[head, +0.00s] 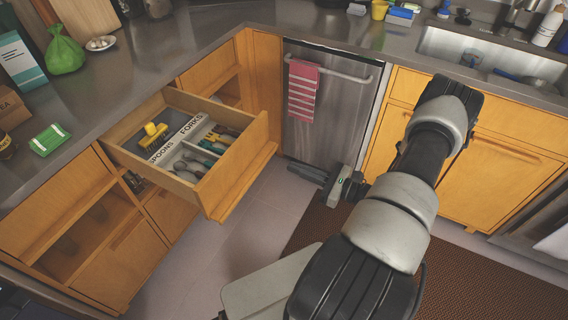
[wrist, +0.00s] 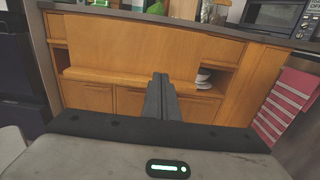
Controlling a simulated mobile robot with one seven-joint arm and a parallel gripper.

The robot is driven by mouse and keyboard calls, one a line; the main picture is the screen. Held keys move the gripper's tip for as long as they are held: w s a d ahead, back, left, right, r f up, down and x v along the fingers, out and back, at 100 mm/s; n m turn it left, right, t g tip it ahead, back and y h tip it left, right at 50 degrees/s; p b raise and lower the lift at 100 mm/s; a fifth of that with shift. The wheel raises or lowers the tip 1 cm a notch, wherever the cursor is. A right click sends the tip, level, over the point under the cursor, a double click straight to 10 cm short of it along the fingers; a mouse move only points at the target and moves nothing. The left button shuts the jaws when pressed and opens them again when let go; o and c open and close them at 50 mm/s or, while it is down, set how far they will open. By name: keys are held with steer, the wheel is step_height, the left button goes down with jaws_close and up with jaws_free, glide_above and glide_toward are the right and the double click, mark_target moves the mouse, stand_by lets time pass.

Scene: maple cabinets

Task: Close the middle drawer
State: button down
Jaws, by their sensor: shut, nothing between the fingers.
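The drawer (head: 243,168) is pulled out from the left-hand maple cabinet run, below the counter. Its broad wooden front also shows ahead in the wrist view (wrist: 150,50). Inside is a cutlery tray (head: 177,163) with labels reading FORKS and SPOONS, several utensils and a yellow-handled item (head: 152,132). My gripper (head: 300,170) is low, to the right of the drawer front and apart from it, in front of the dishwasher. Its fingers (wrist: 160,88) are together and empty, pointing toward the cabinet run in the wrist view.
A steel dishwasher (head: 328,115) with a red striped towel (head: 302,88) stands beyond my gripper. Open shelf spaces (head: 75,235) flank the drawer. A brown mat (head: 460,270) covers the floor at right. Bare floor (head: 250,215) lies between drawer and gripper.

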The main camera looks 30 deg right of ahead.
mark_target(251, 150)
steer(key=x, duration=1.2)
steer(key=shift+w+a, duration=0.25)
steer(key=shift+w, duration=0.05)
steer(key=shift+w, duration=0.1)
